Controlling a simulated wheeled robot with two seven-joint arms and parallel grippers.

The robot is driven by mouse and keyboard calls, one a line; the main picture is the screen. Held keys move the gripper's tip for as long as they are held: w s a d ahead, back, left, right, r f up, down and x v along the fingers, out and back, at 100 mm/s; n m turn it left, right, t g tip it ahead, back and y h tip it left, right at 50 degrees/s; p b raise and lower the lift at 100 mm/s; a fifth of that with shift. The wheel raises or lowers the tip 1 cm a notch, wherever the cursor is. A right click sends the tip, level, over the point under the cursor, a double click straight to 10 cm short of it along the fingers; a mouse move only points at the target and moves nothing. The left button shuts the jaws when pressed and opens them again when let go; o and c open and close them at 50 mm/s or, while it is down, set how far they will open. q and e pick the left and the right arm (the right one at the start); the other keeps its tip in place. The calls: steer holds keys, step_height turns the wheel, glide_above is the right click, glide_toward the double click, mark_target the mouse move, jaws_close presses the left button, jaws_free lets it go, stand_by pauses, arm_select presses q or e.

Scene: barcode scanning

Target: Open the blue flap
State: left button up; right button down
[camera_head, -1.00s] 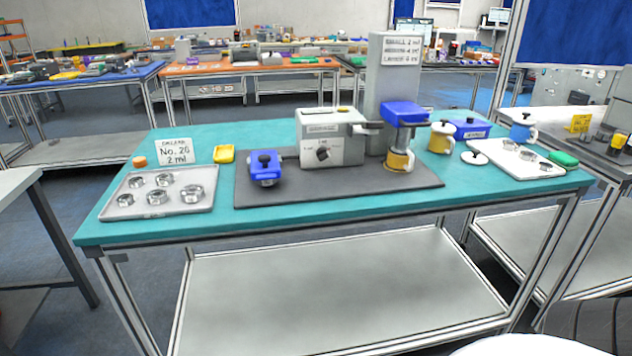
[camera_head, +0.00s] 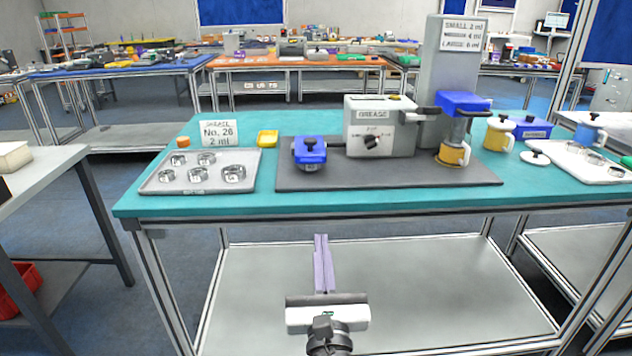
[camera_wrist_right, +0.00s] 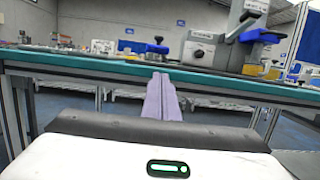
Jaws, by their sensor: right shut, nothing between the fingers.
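A blue flap with a black knob (camera_head: 310,150) sits on a small metal base at the left part of the dark grey mat, and looks closed. It also shows in the right wrist view (camera_wrist_right: 146,47). My right gripper (camera_head: 321,240) is in front of the table, below the tabletop's front edge. Its purple fingers are together and empty, and point toward the table. The fingers also show in the right wrist view (camera_wrist_right: 162,80), apart from the flap. My left gripper is out of view.
The teal table's front edge (camera_head: 370,209) lies between my right gripper and the flap. A tray of metal rings (camera_head: 165,185) stands left of the mat (camera_head: 400,180), and a grease machine (camera_head: 360,140) right of the flap. A grey side table (camera_head: 35,180) is at far left.

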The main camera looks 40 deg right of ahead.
mark_target(314, 164)
steer(key=x, duration=1.9)
steer(key=shift+w+d+r+p, duration=0.1)
steer(key=shift+w+d+p, duration=0.1)
steer(key=shift+w+p, duration=0.1)
steer(key=shift+r, duration=0.1)
